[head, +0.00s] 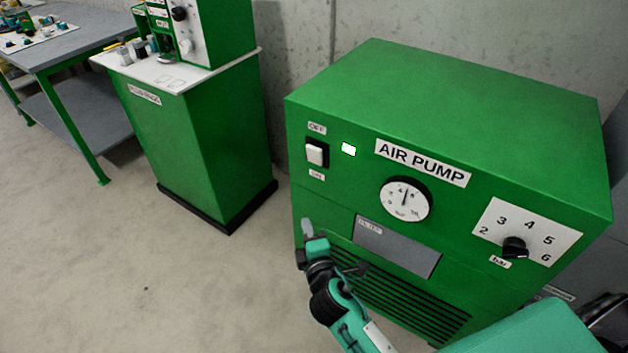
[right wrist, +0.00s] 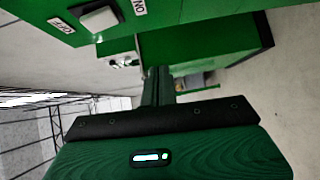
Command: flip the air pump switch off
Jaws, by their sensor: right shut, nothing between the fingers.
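The green air pump (head: 450,110) stands at the right in the head view. Its white rocker switch (head: 315,153) sits in a black frame at the upper left of the front, with an OFF label (head: 317,128) above and an ON label (head: 317,175) below. A white indicator (head: 349,149) beside it is lit. My right gripper (head: 307,230) is shut and empty, below the switch and apart from it, in front of the panel. In the right wrist view the switch (right wrist: 98,18) shows at the top left, beyond the fingers (right wrist: 158,85). My left gripper is not in view.
The pump front also has a gauge (head: 405,199), a grey plate (head: 397,246) and a black pressure knob (head: 514,247). A green cabinet (head: 195,140) with a machine on it stands to the left. A workbench (head: 75,48) is farther left. The floor between is clear.

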